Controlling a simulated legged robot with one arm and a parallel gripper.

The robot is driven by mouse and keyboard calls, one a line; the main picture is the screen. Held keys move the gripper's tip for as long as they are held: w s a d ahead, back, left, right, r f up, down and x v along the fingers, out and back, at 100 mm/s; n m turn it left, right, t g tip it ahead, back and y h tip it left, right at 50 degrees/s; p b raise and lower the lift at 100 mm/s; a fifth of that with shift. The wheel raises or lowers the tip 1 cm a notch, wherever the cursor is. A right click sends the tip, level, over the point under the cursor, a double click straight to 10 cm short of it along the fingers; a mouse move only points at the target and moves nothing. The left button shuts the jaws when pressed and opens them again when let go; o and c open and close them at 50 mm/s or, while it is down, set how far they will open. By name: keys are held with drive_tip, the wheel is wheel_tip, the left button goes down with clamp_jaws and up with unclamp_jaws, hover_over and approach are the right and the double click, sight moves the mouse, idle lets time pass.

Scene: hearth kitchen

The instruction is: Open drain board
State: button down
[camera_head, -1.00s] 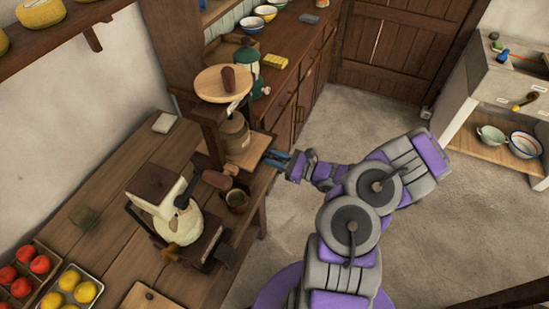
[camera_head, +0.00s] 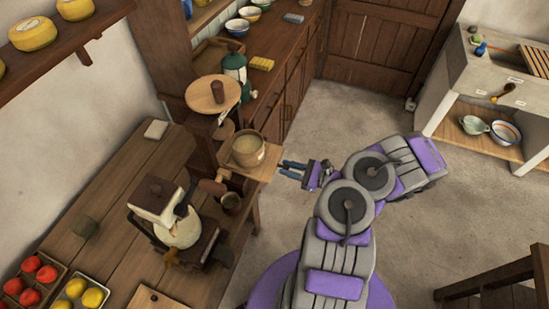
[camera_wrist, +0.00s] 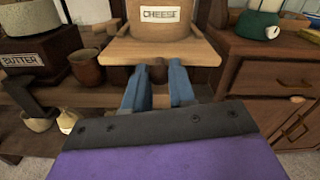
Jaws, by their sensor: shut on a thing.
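The drain board (camera_head: 270,163) is a flat light-wood board sliding out from a dark wooden press on the table. A pale tan crock (camera_head: 248,151), open at the top, stands upright on it. In the wrist view the board's front edge (camera_wrist: 160,52) spans the upper middle, and the crock (camera_wrist: 158,28) carries a "CHEESE" label. My gripper (camera_head: 288,168) is at the board's outer edge, over the floor. Its blue fingers (camera_wrist: 157,88) are shut on a small dark knob (camera_wrist: 157,73) below that edge. The board's inner end is partly hidden by the crock and press.
A round wooden plate (camera_head: 213,94) tops the press. A brown mug (camera_head: 231,202) stands near the table's edge, left of the board. A butter device (camera_head: 182,226) is further left. A dark cabinet (camera_head: 280,95) is behind.

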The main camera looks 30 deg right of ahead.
drive_tip(key=p+v, duration=0.1)
drive_tip(key=v, duration=0.2)
drive_tip(key=shift+d+r, duration=0.1)
drive_tip(key=shift+d, duration=0.1)
drive_tip(key=c, duration=1)
unclamp_jaws()
drive_tip(key=shift+s, duration=0.1)
drive_tip(key=p+v, duration=0.1)
drive_tip(key=v, duration=0.7)
drive_tip(key=p+v, duration=0.1)
drive_tip(key=v, duration=0.8)
drive_tip(key=shift+d+f, duration=0.2)
drive_tip(key=shift+f, duration=0.05)
